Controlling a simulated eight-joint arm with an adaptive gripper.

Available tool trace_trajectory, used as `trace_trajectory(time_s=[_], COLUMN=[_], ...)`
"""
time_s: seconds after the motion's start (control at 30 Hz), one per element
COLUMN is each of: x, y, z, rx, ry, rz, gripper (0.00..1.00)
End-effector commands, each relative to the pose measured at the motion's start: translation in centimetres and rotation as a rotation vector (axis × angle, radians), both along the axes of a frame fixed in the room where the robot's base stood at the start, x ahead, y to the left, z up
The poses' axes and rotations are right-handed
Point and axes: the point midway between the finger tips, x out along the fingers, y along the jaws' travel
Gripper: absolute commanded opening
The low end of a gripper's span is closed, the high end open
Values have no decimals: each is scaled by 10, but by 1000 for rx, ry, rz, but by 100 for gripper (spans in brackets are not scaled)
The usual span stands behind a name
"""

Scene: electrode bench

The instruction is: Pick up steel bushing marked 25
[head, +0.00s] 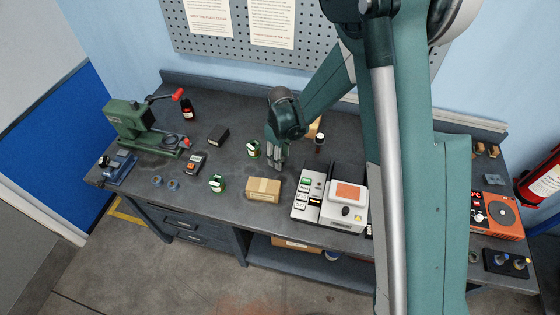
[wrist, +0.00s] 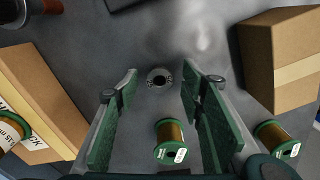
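A small grey metal ring (wrist: 159,78), which looks like a steel bushing, lies flat on the bench in the wrist view. Marks show on its face, but I cannot read a number. My gripper (wrist: 160,92) is open and empty, with its green-padded fingers apart. The ring shows in the gap between the fingertips, apparently beyond them. In the head view my gripper (head: 277,163) is over the middle of the bench and hides this ring. Two other grey rings, one at the left (head: 157,180) and one beside it (head: 173,184), lie near the front edge; their markings are unreadable.
A wire spool (wrist: 170,140) is close to the fingers, and another spool (wrist: 277,140) is at the right. A taped cardboard box (wrist: 285,60) stands right of the gripper and a labelled box (wrist: 40,100) left. A white-and-grey device (head: 340,200) is nearby on the bench (head: 225,115).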

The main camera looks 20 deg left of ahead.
Motion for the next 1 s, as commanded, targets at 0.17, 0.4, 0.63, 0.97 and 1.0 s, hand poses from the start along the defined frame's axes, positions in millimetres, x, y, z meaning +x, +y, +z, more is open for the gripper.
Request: trace_trajectory(time_s=[0.17, 0.4, 0.63, 0.97, 1.0], x=[0, 0, 0, 0, 0], y=[0, 0, 0, 0, 0], z=[-1, -1, -1, -1, -1], rx=[0, 0, 0, 0, 0], ry=[0, 0, 0, 0, 0], rz=[0, 0, 0, 0, 0], gripper=[40, 40, 32, 9, 9])
